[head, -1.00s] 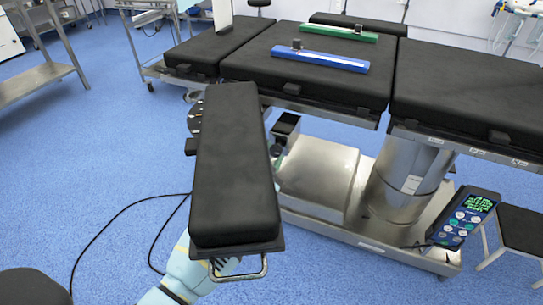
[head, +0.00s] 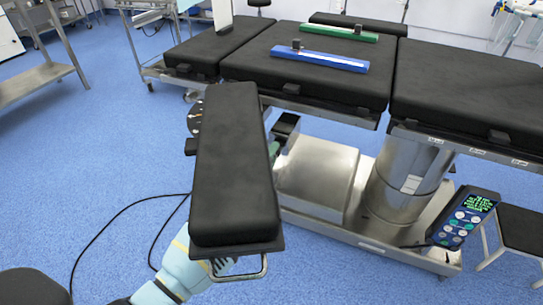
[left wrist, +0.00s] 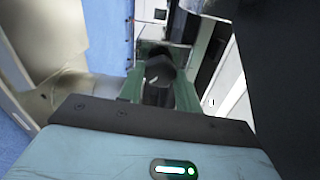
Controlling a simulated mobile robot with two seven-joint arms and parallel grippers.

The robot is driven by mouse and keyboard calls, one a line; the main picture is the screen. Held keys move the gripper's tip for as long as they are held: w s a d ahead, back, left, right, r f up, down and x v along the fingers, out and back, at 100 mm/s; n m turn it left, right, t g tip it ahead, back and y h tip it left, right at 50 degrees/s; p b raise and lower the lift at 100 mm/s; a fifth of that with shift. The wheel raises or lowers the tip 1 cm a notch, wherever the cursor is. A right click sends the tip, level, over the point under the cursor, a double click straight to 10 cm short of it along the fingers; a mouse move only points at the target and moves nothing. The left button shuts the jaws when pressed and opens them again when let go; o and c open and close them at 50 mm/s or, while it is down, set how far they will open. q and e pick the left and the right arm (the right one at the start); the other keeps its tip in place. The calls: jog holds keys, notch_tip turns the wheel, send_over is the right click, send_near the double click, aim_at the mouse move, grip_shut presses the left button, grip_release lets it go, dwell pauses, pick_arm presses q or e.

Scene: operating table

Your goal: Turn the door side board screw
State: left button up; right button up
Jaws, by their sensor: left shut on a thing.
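The black padded side board (head: 234,165) sticks out from the operating table towards me, with a metal loop handle at its near end. My left arm passes beneath it, so most of the gripper is hidden in the head view; only a bit of green finger (head: 274,149) shows at the board's right edge. In the left wrist view the green fingers of my left gripper (left wrist: 158,82) are shut on a black screw knob (left wrist: 158,72) below the board. The dark board underside fills the right of that view. My right gripper is not in view.
The operating table (head: 300,85) carries a blue bar (head: 320,61) and a green bar (head: 340,33) on its pads. Its metal base (head: 318,178) stands right of the board. A hand control (head: 464,217) hangs at the right. A black cable lies on the open blue floor at left.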

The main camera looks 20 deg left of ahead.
pick_arm(q)
jog(key=m+p, duration=0.1)
jog(key=m, duration=1)
jog(key=shift+p, duration=0.3)
jog(key=shift+m, duration=0.4)
jog(key=o, duration=0.9)
jog(key=shift+o, duration=0.5)
